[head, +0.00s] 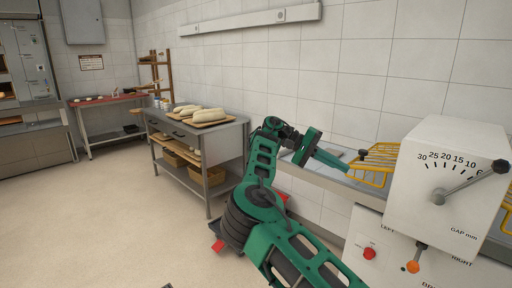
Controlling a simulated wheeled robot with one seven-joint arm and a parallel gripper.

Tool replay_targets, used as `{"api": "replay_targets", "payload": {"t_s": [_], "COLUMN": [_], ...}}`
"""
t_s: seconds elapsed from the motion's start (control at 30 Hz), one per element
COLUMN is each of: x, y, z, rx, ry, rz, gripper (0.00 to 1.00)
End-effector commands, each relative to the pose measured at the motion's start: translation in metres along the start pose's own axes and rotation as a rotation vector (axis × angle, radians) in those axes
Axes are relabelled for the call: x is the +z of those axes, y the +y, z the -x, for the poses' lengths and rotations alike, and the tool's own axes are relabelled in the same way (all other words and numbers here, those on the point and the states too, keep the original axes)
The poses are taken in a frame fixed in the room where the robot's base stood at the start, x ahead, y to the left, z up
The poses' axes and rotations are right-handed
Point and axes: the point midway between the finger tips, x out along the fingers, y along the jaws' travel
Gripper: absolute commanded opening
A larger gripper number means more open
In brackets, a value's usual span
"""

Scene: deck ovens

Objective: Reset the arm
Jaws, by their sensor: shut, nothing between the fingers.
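My green arm rises from the bottom of the head view and bends over at its top. My gripper (343,166) is at its end, pointing right, at about the height of the sheeter's bed. The gripper is shut and empty. Its tips are just left of a yellow wire guard (372,162); I cannot tell how far apart they are in depth.
A white dough sheeter (450,165) with a gap dial, a lever and a red button (369,253) stands close on the right. A grey table (226,134) with loaves on a board stands left of my arm. Open floor (100,220) lies at left.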

Motion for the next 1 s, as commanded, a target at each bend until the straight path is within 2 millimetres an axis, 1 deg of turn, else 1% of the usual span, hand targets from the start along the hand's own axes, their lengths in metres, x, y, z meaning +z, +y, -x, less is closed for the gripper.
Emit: {"api": "replay_targets", "payload": {"t_s": [0.03, 0.1, 0.3, 0.37, 0.47, 0.5, 0.57, 0.6, 0.7, 0.8, 0.9, 1.0], "x": [-0.006, -0.009, -0.009, -0.006, -0.001, 0.004, 0.011, 0.016, 0.033, 0.051, 0.072, 0.093], "y": [0.011, 0.022, 0.043, 0.049, 0.058, 0.062, 0.068, 0.071, 0.075, 0.077, 0.076, 0.074], "z": [-0.028, -0.052, -0.102, -0.117, -0.146, -0.16, -0.183, -0.198, -0.231, -0.26, -0.283, -0.302], "rx": [-0.019, -0.044, -0.125, -0.156, -0.218, -0.249, -0.301, -0.337, -0.425, -0.51, -0.593, -0.674], "ry": [-0.042, -0.076, -0.143, -0.165, -0.205, -0.225, -0.255, -0.275, -0.317, -0.352, -0.379, -0.397], "rz": [-0.008, -0.016, -0.023, -0.025, -0.027, -0.027, -0.028, -0.029, -0.028, -0.028, -0.028, -0.028], "gripper": [0.0, 0.0, 0.0, 0.0, 0.0, 0.0, 0.0, 0.0, 0.0, 0.0, 0.0, 0.0]}}
